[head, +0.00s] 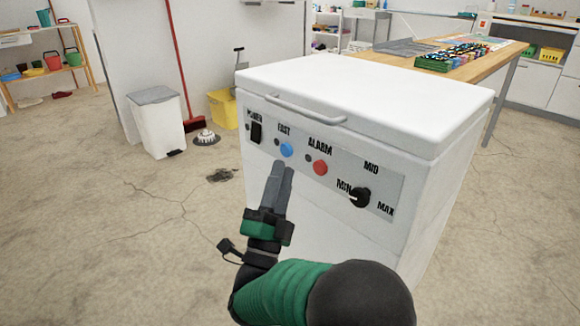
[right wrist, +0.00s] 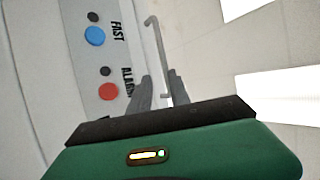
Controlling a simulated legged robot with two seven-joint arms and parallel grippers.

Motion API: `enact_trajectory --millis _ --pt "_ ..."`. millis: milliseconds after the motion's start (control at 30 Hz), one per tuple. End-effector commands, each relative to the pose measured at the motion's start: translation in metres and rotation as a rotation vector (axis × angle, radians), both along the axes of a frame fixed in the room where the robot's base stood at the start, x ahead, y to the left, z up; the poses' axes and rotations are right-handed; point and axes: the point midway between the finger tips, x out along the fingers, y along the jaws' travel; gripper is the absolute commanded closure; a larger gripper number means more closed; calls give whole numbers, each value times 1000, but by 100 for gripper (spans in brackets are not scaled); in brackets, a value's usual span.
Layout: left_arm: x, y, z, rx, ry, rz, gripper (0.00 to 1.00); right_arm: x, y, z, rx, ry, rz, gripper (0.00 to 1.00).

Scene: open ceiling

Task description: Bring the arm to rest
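My right arm (head: 285,292), green and black, reaches up from the bottom of the head view to the front of a white chest freezer (head: 370,110). My right gripper (head: 284,166) points at the control panel, just below the blue FAST button (head: 286,150) in the picture. In the right wrist view, its two grey fingers (right wrist: 162,82) stand a little apart with nothing held between them. The blue button (right wrist: 95,36) and red ALARM button (right wrist: 109,91) lie left of the fingers there. I cannot tell whether the fingertips touch the panel. My left gripper is out of view.
The freezer lid is shut, with a bar handle (head: 305,112) jutting from its front. A black dial (head: 359,197) sticks out at the panel's right. A white bin (head: 157,122) and yellow bucket (head: 224,108) stand behind. The floor (head: 110,235) at left is clear.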

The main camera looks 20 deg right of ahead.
Motion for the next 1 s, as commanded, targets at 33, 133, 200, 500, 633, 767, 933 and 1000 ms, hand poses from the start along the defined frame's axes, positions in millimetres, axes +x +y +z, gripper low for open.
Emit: enact_trajectory --millis 33,133,200,500,633,767,933,1000 --pt "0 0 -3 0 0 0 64 -5 5 -8 1 3 2 77" --pt "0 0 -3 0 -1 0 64 -12 12 -13 0 2 1 77" --pt "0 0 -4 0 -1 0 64 -15 13 -15 -1 1 -1 77" --pt "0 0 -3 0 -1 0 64 -16 14 -15 -1 -1 0 77" --pt "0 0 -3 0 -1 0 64 -15 14 -14 0 1 1 77" --pt "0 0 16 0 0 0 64 2 11 -6 -3 106 36 77" --pt "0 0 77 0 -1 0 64 48 19 -18 -83 587 209 77" --pt "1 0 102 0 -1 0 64 51 28 -38 -157 833 302 77"
